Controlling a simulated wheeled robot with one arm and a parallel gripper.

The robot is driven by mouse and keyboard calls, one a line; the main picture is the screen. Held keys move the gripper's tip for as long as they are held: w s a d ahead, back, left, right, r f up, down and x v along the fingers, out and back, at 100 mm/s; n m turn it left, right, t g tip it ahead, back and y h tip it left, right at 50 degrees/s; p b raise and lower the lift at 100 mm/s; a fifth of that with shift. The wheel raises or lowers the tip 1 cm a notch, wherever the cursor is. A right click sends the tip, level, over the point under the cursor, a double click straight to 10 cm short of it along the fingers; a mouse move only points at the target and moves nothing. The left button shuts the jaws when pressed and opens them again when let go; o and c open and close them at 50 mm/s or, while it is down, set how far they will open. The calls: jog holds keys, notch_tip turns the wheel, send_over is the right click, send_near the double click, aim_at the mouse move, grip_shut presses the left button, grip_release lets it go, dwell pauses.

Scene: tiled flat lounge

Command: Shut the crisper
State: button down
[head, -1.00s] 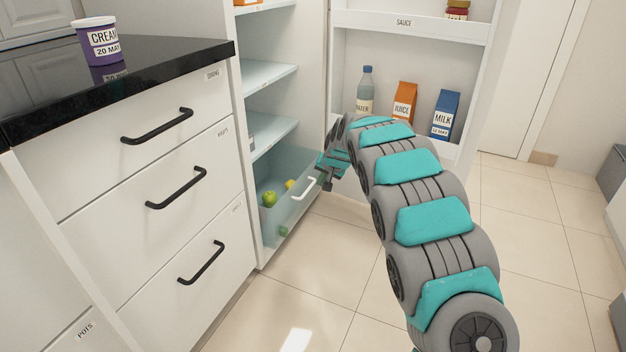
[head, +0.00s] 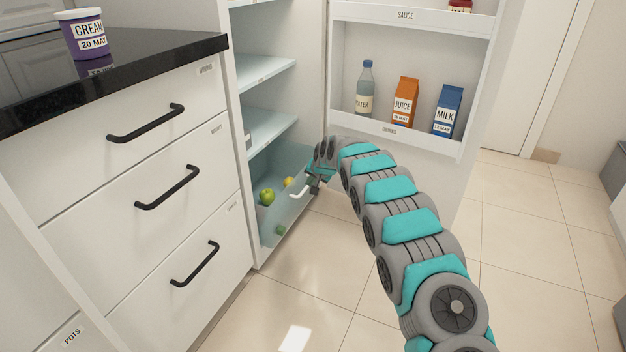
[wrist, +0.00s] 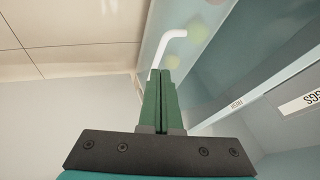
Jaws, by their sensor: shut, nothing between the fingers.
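The crisper (head: 274,228) is a clear bluish drawer at the bottom of the open fridge. A green apple (head: 267,197) and a yellow fruit (head: 289,182) show inside it. Its white handle (head: 297,194) is on the front and also shows in the wrist view (wrist: 174,35). My gripper (head: 312,188) is at the right end of the crisper front, close to the handle. In the wrist view its green fingers (wrist: 161,74) are together, with nothing between them. The fingertips overlap the handle's lower part in the picture; I cannot tell whether they touch it.
The open fridge door (head: 400,140) stands to the right, holding a water bottle (head: 365,88), a juice carton (head: 404,101) and a milk carton (head: 447,110). A cabinet (head: 150,190) with black-handled drawers is at the left. The tiled floor (head: 330,270) in front is clear.

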jog(key=shift+w+a+f, duration=0.45)
jog(key=shift+a, duration=0.2)
jog(key=shift+w+a+f, duration=0.4)
jog(key=shift+a+f, duration=0.1)
jog(key=shift+a, duration=0.2)
jog(key=shift+w+a+f, duration=0.45)
jog(key=shift+a, duration=0.2)
jog(key=shift+w+a+r, duration=0.2)
jog(key=shift+a, duration=0.1)
